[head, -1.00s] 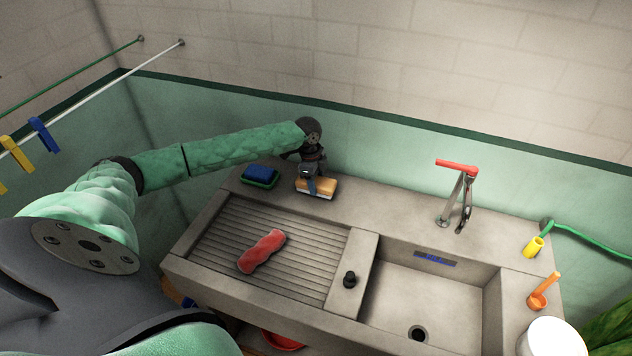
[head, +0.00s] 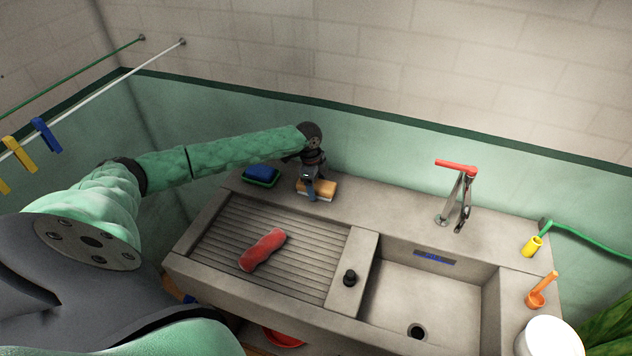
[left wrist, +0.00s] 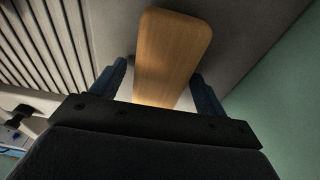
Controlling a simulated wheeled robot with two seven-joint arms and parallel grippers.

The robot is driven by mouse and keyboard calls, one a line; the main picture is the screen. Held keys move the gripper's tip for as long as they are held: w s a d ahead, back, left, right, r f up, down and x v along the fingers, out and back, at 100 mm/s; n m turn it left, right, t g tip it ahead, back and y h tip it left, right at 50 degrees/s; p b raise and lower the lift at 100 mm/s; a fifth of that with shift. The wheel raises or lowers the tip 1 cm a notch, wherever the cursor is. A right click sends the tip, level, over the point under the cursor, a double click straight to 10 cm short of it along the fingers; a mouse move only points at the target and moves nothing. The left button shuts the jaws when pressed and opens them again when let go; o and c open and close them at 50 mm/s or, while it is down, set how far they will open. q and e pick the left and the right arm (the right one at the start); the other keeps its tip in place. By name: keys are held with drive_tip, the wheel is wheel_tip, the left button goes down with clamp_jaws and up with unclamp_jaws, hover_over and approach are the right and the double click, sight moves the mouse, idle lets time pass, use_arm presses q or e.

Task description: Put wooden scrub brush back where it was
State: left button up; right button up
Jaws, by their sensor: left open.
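The wooden scrub brush (head: 318,188), with an orange-brown wooden back and a pale underside, lies on the back ledge of the concrete sink (head: 215,215), behind the ribbed drainboard. It also shows in the left wrist view (left wrist: 172,50), reaching from between the fingers toward the top. My left gripper (head: 312,192) points down at the brush and is open. In the left wrist view its two blue fingers (left wrist: 158,85) stand on either side of the brush, with small gaps visible. The brush's near end is hidden behind the gripper body. My right gripper is not in view.
A blue and green sponge (head: 261,175) lies left of the brush on the ledge. A red cloth (head: 262,250) lies on the drainboard. A black plug (head: 349,277) sits on the divider. The faucet (head: 460,195) stands right. The ledge between brush and faucet is clear.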

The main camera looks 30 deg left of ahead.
use_arm(q)
drive_tip(key=shift+r, duration=0.15)
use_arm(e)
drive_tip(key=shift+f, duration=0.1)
use_arm(q)
drive_tip(key=shift+r+b, duration=0.25)
drive_tip(key=shift+b, duration=0.1)
drive_tip(key=r, duration=0.1)
drive_tip(key=r+b, duration=0.2)
drive_tip(key=r, duration=0.1)
drive_tip(key=shift+a, duration=0.35)
wheel_tip(320, 180, up, 7)
drive_tip(key=a+b, duration=0.1)
drive_tip(key=b, duration=0.1)
drive_tip(key=shift+s+r, duration=0.15)
drive_tip(key=shift+s, duration=0.05)
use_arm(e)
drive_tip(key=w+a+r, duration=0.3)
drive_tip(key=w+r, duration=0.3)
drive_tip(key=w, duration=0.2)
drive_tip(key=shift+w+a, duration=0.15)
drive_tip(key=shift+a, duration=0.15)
